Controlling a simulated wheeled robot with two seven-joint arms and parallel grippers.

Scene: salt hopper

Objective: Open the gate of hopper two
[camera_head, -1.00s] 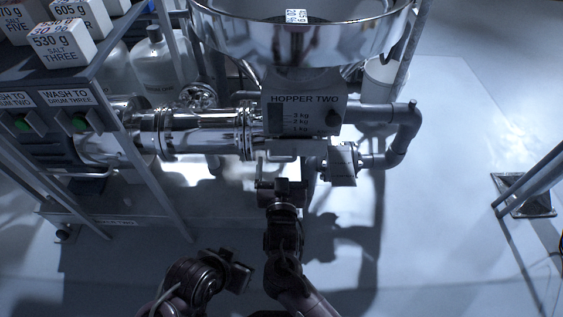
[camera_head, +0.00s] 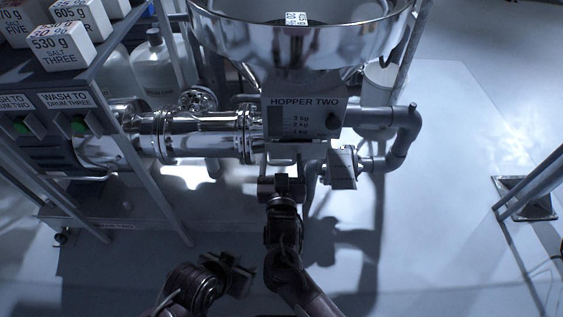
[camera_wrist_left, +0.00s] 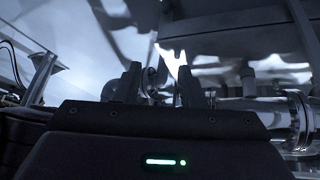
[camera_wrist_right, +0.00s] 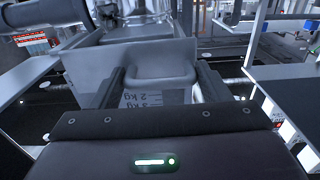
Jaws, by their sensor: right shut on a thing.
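Hopper two is the shiny steel funnel (camera_head: 300,45), with a grey "HOPPER TWO" panel (camera_head: 304,118) below its bowl. In the right wrist view a flat grey gate plate (camera_wrist_right: 120,62) carries a loop-shaped handle (camera_wrist_right: 160,68). My right gripper (camera_head: 282,182) is just below the hopper panel, shut on this handle, with a finger on each side of it. Kilogram markings show by the loop. My left gripper (camera_head: 240,274) is lower and to the left, apart from the hopper. Its fingers are spread and empty in the left wrist view (camera_wrist_left: 160,88).
A steel pipe (camera_head: 205,133) runs left from the hopper, and a grey elbow pipe (camera_head: 405,135) is on its right. The floor at right is mostly clear, with a metal foot (camera_head: 530,200).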

